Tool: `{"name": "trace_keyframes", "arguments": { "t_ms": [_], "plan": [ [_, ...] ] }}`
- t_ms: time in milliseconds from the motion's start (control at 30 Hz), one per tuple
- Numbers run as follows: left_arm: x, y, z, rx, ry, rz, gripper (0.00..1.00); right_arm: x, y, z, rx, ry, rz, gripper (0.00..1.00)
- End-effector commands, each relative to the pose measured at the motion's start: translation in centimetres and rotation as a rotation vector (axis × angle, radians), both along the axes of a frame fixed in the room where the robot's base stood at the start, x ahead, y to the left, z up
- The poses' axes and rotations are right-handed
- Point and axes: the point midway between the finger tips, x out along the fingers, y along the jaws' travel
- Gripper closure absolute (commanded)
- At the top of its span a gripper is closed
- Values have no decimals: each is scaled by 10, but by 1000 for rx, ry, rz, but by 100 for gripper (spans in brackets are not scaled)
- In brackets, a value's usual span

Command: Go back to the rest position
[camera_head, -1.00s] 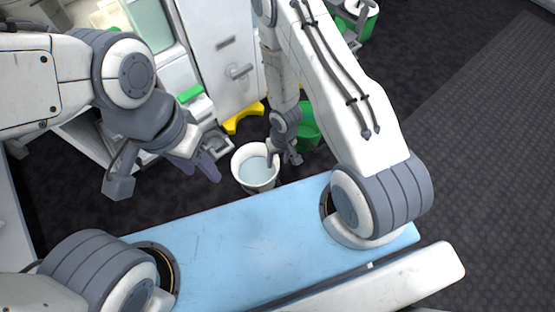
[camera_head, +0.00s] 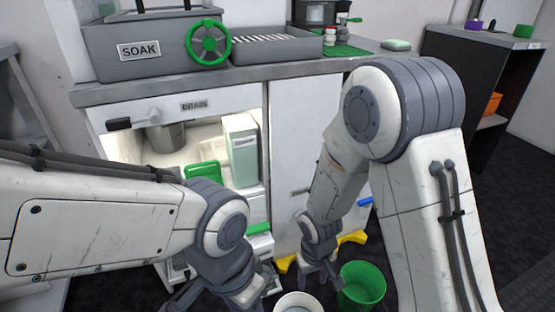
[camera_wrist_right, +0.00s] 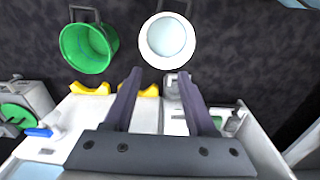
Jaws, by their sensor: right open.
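My right gripper (camera_head: 321,278) is open and empty, hanging low in front of the cabinet. In the right wrist view its two fingers (camera_wrist_right: 158,92) stand apart with nothing between them. My left gripper (camera_head: 218,302) is low in front of the open cabinet bay; its fingers look spread, and the bottom edge cuts off part of it. A white bucket (camera_head: 297,304) with pale liquid stands on the floor just below the right gripper. It shows whole in the right wrist view (camera_wrist_right: 167,41), beyond the fingertips and apart from them.
A green bucket (camera_head: 362,286) stands on the floor right of the white one. The counter (camera_head: 290,68) carries a soak basin (camera_head: 140,50) with a green handwheel (camera_head: 208,43). The white cabinet door (camera_head: 300,150) is close behind my right arm. Dark floor lies open at the right.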

Motion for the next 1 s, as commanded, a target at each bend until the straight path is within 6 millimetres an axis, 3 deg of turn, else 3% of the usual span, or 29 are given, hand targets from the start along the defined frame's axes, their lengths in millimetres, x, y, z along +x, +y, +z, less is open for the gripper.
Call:
{"name": "trace_keyframes", "arguments": {
  "t_ms": [33,100,300,700,1000],
  "plan": [
    [0,0,9,0,0,0,50,-6,10,37,3,-17,34,43],
    [0,0,16,0,0,0,50,-21,20,74,4,-19,73,43],
    [0,0,30,0,0,0,50,-75,37,156,32,-8,183,43],
    [0,0,53,1,1,0,50,-161,41,238,111,32,354,43],
    [0,0,124,0,0,0,50,-157,40,307,105,35,343,43]
  ]
}}
